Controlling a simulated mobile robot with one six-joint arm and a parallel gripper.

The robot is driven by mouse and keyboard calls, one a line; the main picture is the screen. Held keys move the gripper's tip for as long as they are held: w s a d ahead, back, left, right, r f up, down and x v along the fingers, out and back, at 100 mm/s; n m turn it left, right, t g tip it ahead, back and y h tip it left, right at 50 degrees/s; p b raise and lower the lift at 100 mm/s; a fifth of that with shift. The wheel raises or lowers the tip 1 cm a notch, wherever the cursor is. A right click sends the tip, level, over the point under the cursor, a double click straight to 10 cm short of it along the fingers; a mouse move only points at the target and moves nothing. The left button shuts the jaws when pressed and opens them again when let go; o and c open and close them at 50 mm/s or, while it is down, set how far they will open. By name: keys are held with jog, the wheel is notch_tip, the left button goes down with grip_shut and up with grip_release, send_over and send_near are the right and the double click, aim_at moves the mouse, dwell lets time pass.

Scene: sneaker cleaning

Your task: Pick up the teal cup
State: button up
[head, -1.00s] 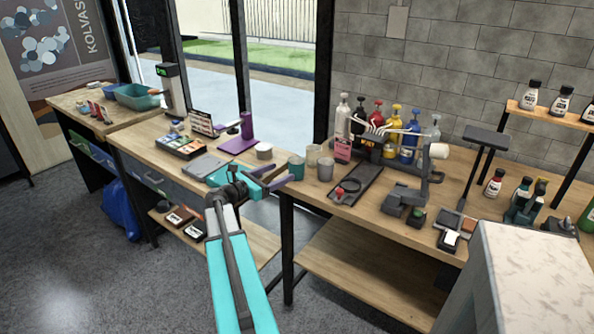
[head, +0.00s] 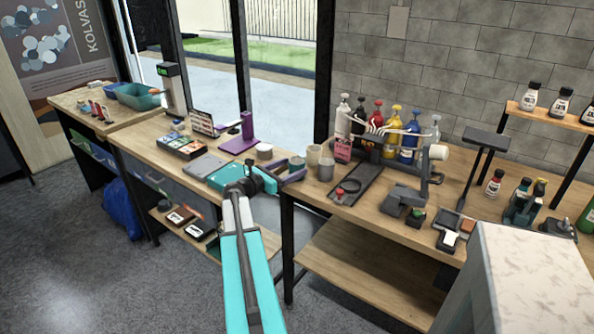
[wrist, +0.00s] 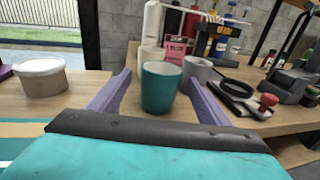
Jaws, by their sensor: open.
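The teal cup (wrist: 160,90) stands upright on the wooden workbench in the middle of the wrist view. In the head view the teal cup (head: 297,163) is mostly hidden by my gripper (head: 298,170). My gripper (wrist: 157,78) is open, with one purple finger on each side of the cup. Gaps show between the cup and both fingers in the wrist view, so it is not gripped.
A grey cup (wrist: 196,72) stands close behind the teal cup on the right, with a beige cup (head: 314,154) also near. A white tub (wrist: 40,78) is to the left. A black tray (head: 358,186) lies to the right. Bottles (head: 376,118) stand behind.

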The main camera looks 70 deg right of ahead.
aim_at(291, 167)
jog(key=shift+x, duration=1.6)
jog(key=shift+a, duration=0.1)
jog(key=c, duration=1.1)
